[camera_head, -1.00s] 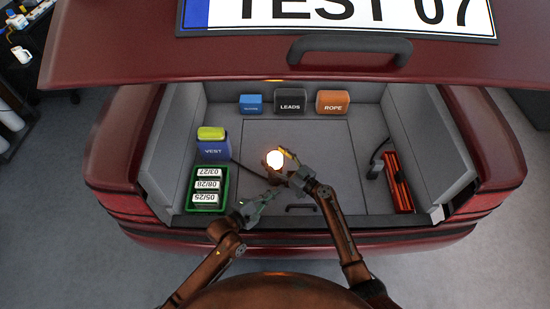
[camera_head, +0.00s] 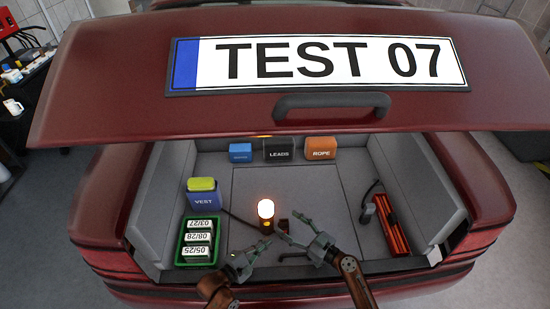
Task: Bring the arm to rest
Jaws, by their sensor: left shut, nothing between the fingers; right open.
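A lit lamp with a glowing white top and an orange base (camera_head: 266,212) stands upright on the boot floor. My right gripper (camera_head: 293,228) is open just right of the lamp, with its fingers pointing left toward it, and looks empty. My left gripper (camera_head: 262,247) is shut and empty, below the lamp near the boot's front edge. A small dark block (camera_head: 283,224) shows between the lamp and my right gripper. A red, long tool that may be the jack (camera_head: 391,224) lies at the right of the boot.
A green crate (camera_head: 180,251) with labelled packs and a blue VEST box (camera_head: 202,201) stand at the left. Blue, LEADS (camera_head: 279,150) and ROPE (camera_head: 320,149) boxes line the back. The raised red lid (camera_head: 120,90) with its handle (camera_head: 332,100) overhangs the boot. The middle floor is mostly clear.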

